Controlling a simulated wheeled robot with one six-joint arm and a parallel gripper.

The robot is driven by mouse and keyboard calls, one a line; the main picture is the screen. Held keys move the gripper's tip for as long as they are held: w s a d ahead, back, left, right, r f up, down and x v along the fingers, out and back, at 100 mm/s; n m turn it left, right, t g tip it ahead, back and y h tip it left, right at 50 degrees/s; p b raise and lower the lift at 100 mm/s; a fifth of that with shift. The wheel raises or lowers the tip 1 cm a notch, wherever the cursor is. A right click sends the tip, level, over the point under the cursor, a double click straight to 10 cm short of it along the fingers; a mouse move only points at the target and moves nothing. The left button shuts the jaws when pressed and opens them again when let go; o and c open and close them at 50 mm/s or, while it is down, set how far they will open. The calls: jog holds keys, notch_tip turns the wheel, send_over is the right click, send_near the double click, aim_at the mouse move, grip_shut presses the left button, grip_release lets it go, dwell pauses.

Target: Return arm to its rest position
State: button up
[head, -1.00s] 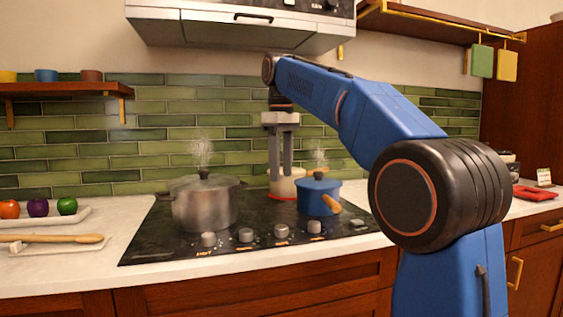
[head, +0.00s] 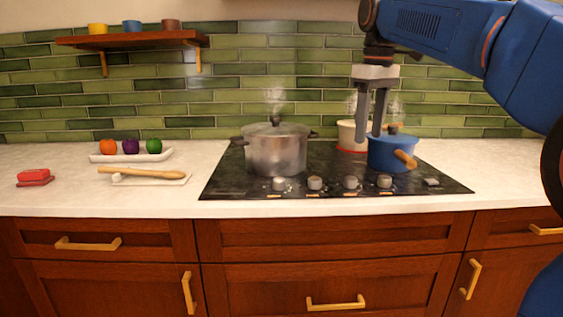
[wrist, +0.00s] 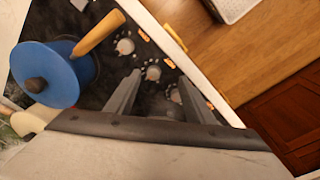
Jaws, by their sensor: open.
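My gripper (head: 370,132) is open and empty in the head view, with its fingers pointing down. It hangs above the black cooktop (head: 225,180), in front of the cream pot and by the left side of the blue pot. In the wrist view my gripper (wrist: 160,90) shows both fingers apart with nothing between them, over the cooktop knobs. The blue pot (head: 385,153) has a lid and a wooden handle; it also shows at the left of the wrist view (wrist: 55,75).
A steaming grey pot (head: 275,150) stands on the cooktop's left. A cream pot (head: 349,135) sits on a glowing red burner behind my gripper. A shelf (head: 135,38) holds cups.

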jog(key=s+d+f+m+t, duration=0.2)
jog(key=s+f+m, duration=0.1)
jog(key=s+f, duration=1.1)
jog(key=s+d+f+m+t, duration=0.2)
jog(key=s+d+f+m, duration=0.1)
jog(key=s+f, duration=1.1)
notch_tip(320, 180, down, 6)
jog(key=shift+f+m, duration=0.1)
jog(key=shift+m, duration=0.7)
